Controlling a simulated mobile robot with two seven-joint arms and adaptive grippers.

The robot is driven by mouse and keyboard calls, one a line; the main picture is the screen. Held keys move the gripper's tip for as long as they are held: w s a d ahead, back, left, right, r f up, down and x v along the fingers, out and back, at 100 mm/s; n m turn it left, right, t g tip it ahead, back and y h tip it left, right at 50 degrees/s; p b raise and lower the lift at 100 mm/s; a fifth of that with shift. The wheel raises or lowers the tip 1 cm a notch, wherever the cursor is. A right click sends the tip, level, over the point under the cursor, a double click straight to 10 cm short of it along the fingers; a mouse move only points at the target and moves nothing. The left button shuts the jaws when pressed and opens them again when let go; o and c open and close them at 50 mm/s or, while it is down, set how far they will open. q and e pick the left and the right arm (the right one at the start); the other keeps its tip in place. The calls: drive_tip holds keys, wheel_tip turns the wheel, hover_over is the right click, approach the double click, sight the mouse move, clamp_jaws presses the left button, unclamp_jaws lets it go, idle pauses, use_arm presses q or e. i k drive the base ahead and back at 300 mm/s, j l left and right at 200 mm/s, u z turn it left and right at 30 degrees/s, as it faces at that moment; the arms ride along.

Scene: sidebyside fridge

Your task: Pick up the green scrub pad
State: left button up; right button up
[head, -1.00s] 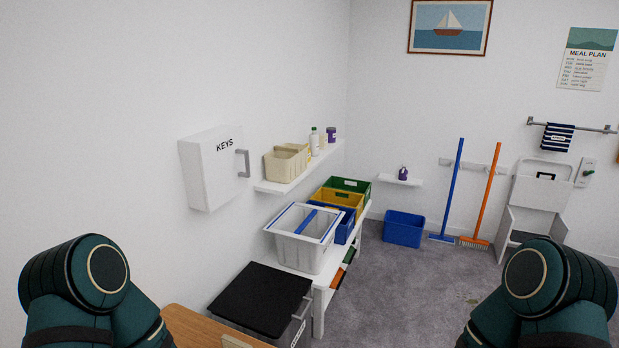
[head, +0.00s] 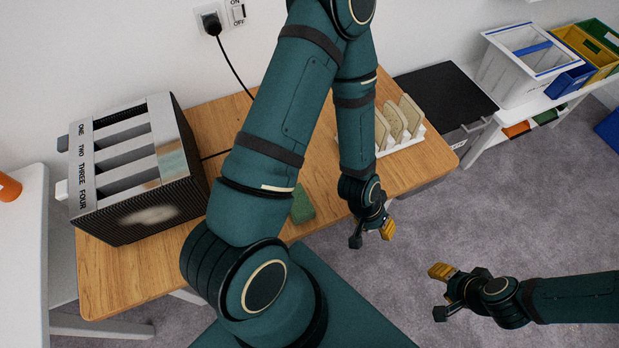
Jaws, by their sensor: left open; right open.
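The green scrub pad (head: 302,207) lies on the wooden table (head: 135,275) near its front edge. My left arm passes in front of it and hides part of it. My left gripper (head: 371,238) is open and empty, to the right of the pad and past the table's front edge in the picture. My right gripper (head: 439,292) is open and empty over the floor, further right and lower in the picture.
A large slotted toaster (head: 150,215) stands on the table's left. A white rack (head: 402,145) holding bread slices stands at the table's right. A black-topped bin (head: 445,100) and a white shelf with crates (head: 515,70) are beyond. Grey floor (head: 545,185) is clear at right.

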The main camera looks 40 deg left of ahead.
sight(302, 211)
drive_tip(key=k, duration=0.7)
drive_tip(key=k+u, duration=0.4)
drive_tip(key=k+j+u, duration=0.1)
drive_tip(key=u, duration=0.35)
drive_tip(key=l+u, duration=0.2)
drive_tip(key=u, duration=0.25)
drive_tip(key=l+u, duration=0.25)
drive_tip(key=u, duration=0.2)
drive_tip(key=i+l, duration=0.1)
drive_tip(key=l, duration=0.2)
drive_tip(key=i+l, duration=0.15)
drive_tip(key=l, duration=0.15)
drive_tip(key=i+l, duration=0.1)
drive_tip(key=l, duration=0.2)
drive_tip(key=i+l, duration=0.15)
drive_tip(key=l, duration=0.15)
